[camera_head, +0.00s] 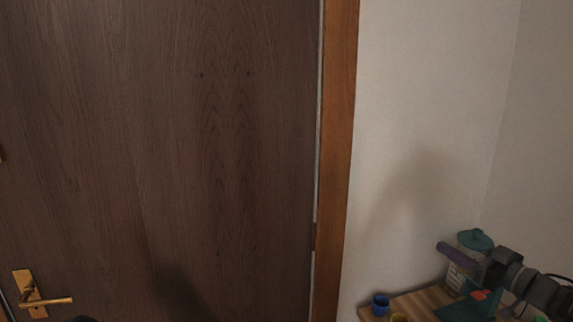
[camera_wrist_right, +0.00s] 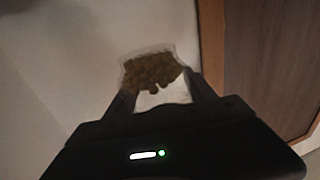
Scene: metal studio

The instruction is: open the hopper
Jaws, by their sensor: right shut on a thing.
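The hopper (camera_wrist_right: 152,70) looks like a clear container with brown pellets in it, in the right wrist view. My right gripper (camera_wrist_right: 162,94) is shut on it, with one finger on each side. In the head view a pale, see-through body with a teal lid (camera_head: 475,239) stands at the lower right, and my right gripper (camera_head: 487,268) is beside it. The lid sits on top. The gripper's fingertips are hard to make out there. My left gripper is not in view.
A small wooden table (camera_head: 425,299) stands in the corner, with a blue cup (camera_head: 380,305), a yellow cup (camera_head: 399,318) and a purple cylinder (camera_head: 456,255). A brown door (camera_head: 160,150) with a brass handle (camera_head: 45,300) fills the left. Pale wall (camera_head: 430,130) rises behind the table.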

